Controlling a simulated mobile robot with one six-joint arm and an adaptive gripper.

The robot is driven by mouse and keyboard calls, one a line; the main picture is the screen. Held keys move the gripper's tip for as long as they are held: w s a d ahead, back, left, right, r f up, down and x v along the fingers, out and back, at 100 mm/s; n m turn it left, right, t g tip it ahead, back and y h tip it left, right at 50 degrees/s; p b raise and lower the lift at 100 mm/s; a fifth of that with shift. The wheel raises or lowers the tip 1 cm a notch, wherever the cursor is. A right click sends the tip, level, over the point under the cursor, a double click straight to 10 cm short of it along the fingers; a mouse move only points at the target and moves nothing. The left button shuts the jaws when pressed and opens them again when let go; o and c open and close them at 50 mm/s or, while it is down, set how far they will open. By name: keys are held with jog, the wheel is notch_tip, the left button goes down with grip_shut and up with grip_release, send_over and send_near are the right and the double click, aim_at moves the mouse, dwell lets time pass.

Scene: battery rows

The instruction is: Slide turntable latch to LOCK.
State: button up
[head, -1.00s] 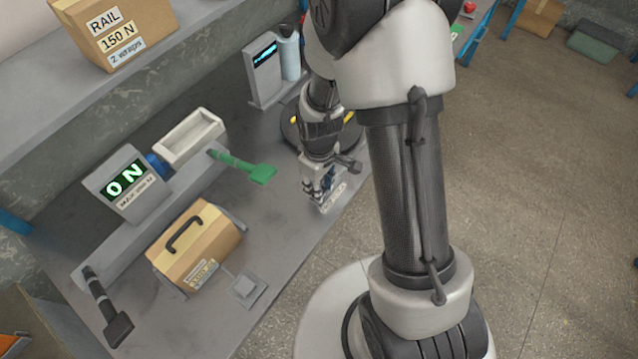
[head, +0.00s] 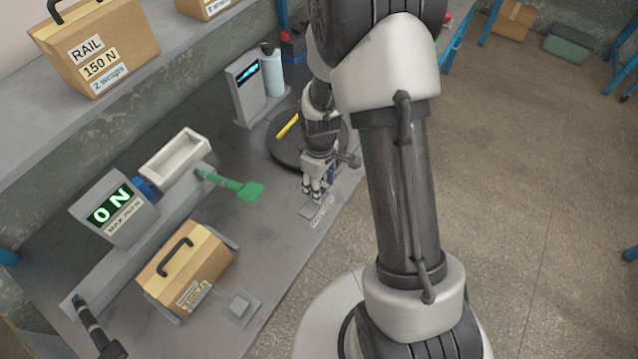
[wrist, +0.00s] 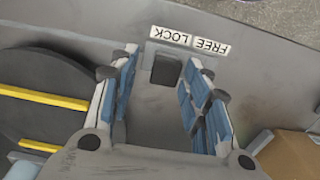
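The turntable latch (wrist: 166,69) is a small dark block on the grey bench in the wrist view. In that view it lines up with the LOCK label (wrist: 170,36), beside the FREE label (wrist: 211,46). My gripper (head: 317,192) is low over the bench's front edge, by the turntable (head: 285,148). Its blue-padded fingers are apart in the wrist view, one on each side of the latch. The turntable is a dark disc with yellow stripes, partly hidden by my arm.
A grey device (head: 247,88) and a bottle (head: 272,72) stand behind the turntable.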

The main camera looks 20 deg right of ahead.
jog(key=shift+a+r, duration=0.1)
notch_tip(320, 180, up, 12)
dwell(0.6)
dwell(0.4)
jog(key=s+a+r+m+t, duration=0.1)
jog(key=s+r+m, duration=0.1)
jog(key=s+r, duration=0.35)
jog(key=s+a+r+m+t, duration=0.1)
jog(key=s+a+r+m, duration=0.15)
jog(key=r, duration=0.55)
jog(key=s+r+m+t, duration=0.2)
jog(key=s+r, duration=0.2)
jog(key=s, duration=0.7)
jog(key=shift+a+m+t, duration=0.25)
jog(key=shift+m+t, duration=0.05)
jog(key=shift+m, duration=0.05)
